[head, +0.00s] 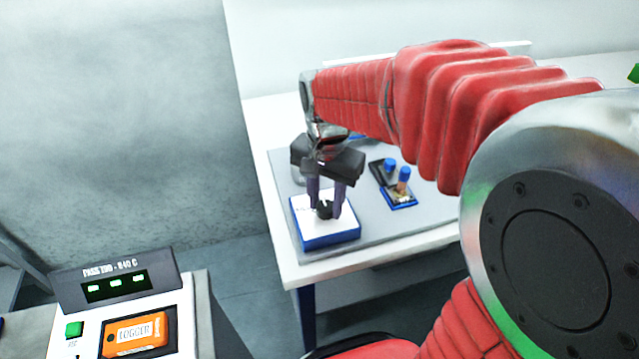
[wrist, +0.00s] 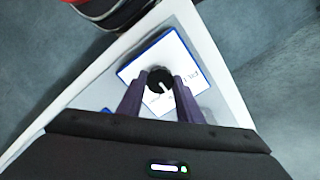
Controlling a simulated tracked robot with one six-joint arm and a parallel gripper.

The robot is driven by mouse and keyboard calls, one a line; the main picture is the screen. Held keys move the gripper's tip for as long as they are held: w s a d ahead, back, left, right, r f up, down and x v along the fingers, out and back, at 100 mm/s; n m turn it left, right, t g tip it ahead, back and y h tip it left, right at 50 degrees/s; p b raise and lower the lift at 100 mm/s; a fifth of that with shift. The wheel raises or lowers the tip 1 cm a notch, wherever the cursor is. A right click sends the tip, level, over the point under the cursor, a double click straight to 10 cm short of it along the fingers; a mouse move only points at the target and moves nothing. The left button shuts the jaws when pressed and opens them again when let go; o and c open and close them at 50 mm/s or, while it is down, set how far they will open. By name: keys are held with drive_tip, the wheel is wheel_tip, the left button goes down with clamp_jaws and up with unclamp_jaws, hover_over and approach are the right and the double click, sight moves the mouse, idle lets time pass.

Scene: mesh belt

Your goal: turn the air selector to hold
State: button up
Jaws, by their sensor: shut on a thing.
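The air selector is a blue box (head: 331,239) with a white top, at the front left corner of the table. Its round black knob (wrist: 159,79) has a white pointer line, seen in the wrist view. My gripper (head: 326,206) reaches straight down over the box, and its purple fingers are shut on the knob, one on each side. In the wrist view the fingers (wrist: 159,100) flank the knob. Print on the white top is partly visible at the right, but I cannot read it surely. The finger on the left hides part of the top.
A grey mat (head: 415,218) lies under the box on the white table. Behind to the right stand small blue-capped parts (head: 390,166) on dark and blue bases. At the lower left is a panel (head: 117,283) with green displays, a green button (head: 74,329) and an orange logger (head: 135,335).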

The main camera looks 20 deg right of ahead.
drive_tip(key=o, duration=1)
drive_tip(key=shift+o, duration=0.2)
wheel_tip(320, 180, up, 14)
drive_tip(key=shift+f, duration=0.15)
drive_tip(key=n+t, duration=0.6)
drive_tip(key=n, duration=0.3)
approach(327, 209)
drive_tip(key=s, duration=0.5)
drive_tip(key=shift+s+d, duration=0.1)
drive_tip(key=shift+s, duration=0.15)
